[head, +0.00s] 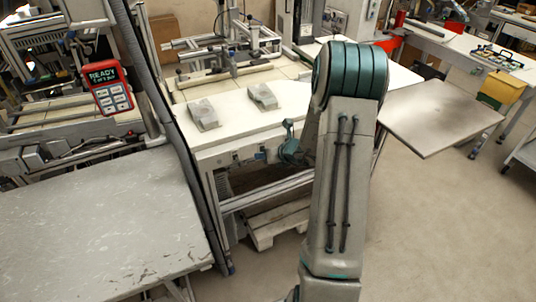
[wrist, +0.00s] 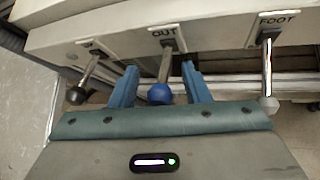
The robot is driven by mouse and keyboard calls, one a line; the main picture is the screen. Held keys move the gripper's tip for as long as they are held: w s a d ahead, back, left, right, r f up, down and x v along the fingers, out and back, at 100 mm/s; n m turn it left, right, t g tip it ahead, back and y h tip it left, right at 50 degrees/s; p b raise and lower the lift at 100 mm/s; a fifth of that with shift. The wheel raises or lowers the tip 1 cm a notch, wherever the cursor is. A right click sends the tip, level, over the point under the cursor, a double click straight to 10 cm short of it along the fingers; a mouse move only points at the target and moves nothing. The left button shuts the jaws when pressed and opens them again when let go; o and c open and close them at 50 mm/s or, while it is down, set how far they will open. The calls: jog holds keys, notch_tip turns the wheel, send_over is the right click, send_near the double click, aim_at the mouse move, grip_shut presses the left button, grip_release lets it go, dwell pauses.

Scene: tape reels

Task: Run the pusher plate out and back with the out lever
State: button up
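The out lever (wrist: 160,94) has a blue ball knob and hangs below a plate marked OUT (wrist: 167,38) on the machine's front edge in the wrist view. My gripper (wrist: 160,88) is open, with one blue finger on each side of the lever and a visible gap to the knob on both sides. In the head view my gripper (head: 289,150) is at the front edge of the pale machine table (head: 235,132), partly hidden by my arm, and the lever cannot be made out there. I cannot tell which part is the pusher plate.
A black-knobbed lever (wrist: 77,95) stands left of my gripper and a grey-knobbed lever marked FOOT (wrist: 268,103) stands right, both close. A red panel (head: 107,87) reads READY. A grey table (head: 90,225) is at left; open floor lies at right.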

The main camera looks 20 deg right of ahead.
jog(key=v, duration=1.3)
jog(key=shift+s+r, duration=0.2)
jog(key=shift+s, duration=0.2)
jog(key=s+a+r+n+g+y, duration=0.1)
jog(key=s+a+r+n+g, duration=0.25)
jog(key=a+n, duration=0.55)
jog(key=s+a+r+n+g+y, duration=0.1)
jog(key=s+a+r+n+g, duration=0.15)
jog(key=s+a+n, duration=0.45)
jog(key=s+a+r+n+h, duration=0.1)
jog(key=s+n, duration=0.3)
jog(key=n, duration=0.6)
jog(key=s+a+r+n+h, duration=0.1)
jog(key=s+r+n+h, duration=0.2)
jog(key=n, duration=0.6)
jog(key=shift+s+n+g+h, duration=0.3)
jog(key=shift+s+n+h, duration=0.1)
jog(key=shift+s+h, duration=0.5)
jog(key=shift+s+a, duration=0.1)
